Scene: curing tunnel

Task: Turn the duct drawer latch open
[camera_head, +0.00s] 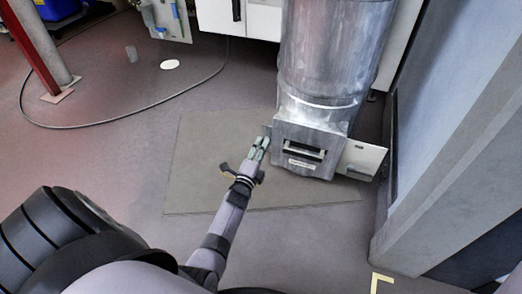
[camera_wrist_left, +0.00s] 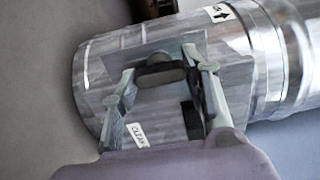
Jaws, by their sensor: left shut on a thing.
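The metal duct (camera_head: 325,65) stands upright, with a box-shaped drawer housing (camera_head: 303,134) at its foot. The housing front has a dark slot (camera_head: 303,149) with a pale label below it. My left gripper (camera_head: 262,147) reaches the left side of this housing. In the left wrist view, my left gripper (camera_wrist_left: 163,88) is shut on a dark rounded latch handle (camera_wrist_left: 160,75) that lies across between its fingers. The handle is mostly hidden in the head view, so I cannot tell its turn angle there. My right gripper is not in view.
A pale plate (camera_head: 362,160) sticks out at the housing's right side. A grey wall or post (camera_head: 440,160) stands close on the right. A cable (camera_head: 120,124) curves over the floor at left. The floor mat (camera_head: 205,170) left of the duct is clear.

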